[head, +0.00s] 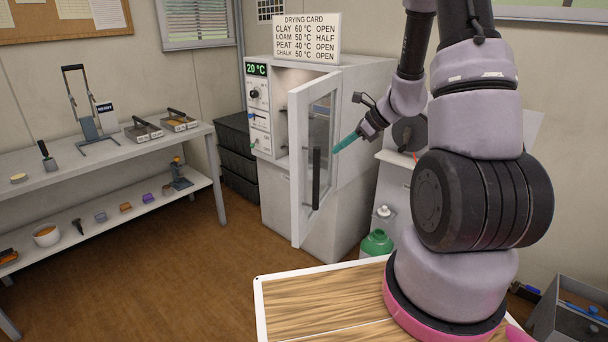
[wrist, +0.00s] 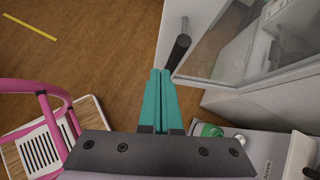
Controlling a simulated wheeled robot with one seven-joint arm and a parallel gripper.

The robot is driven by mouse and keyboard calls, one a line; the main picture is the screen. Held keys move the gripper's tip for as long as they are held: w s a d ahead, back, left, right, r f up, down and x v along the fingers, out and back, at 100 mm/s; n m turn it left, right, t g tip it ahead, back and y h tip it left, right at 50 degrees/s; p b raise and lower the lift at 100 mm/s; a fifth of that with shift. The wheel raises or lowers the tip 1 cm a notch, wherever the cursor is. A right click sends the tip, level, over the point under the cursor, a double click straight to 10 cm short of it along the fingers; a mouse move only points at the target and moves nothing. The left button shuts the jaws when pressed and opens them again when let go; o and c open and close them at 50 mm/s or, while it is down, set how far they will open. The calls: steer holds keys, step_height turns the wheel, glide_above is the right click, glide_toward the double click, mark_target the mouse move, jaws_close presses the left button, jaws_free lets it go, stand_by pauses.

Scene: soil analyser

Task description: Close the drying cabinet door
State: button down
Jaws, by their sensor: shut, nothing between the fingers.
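The drying cabinet (head: 350,85) stands against the back wall. Its glass-fronted door (head: 302,160) is swung wide open toward me, with a dark vertical handle (head: 316,178) on its outer face. My gripper (head: 337,148) has teal fingers, which are shut and empty. In the head view it is just right of the door, on the outer side. In the wrist view the fingertips (wrist: 161,72) are close to the handle (wrist: 178,50); I cannot tell whether they touch it. The door's glass (wrist: 235,45) shows to the right there.
A card sign (head: 306,37) stands on top of the cabinet. Black crates (head: 238,155) are stacked left of it. A shelf bench (head: 100,165) is at the left. The floor in front of the door is clear.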

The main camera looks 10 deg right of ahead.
mark_target(318, 170)
steer(key=shift+m, duration=0.4)
steer(key=x, duration=0.4)
steer(key=f+x, duration=0.1)
steer(key=x, duration=0.2)
steer(key=d+x, duration=0.1)
steer(key=x, duration=0.3)
steer(key=shift+s+a+f, duration=0.15)
steer(key=shift+s+f, duration=0.05)
steer(key=shift+f, duration=0.2)
steer(key=shift+w+a+r, duration=0.15)
steer(key=shift+w+a, duration=0.95)
steer(key=shift+a, duration=0.3)
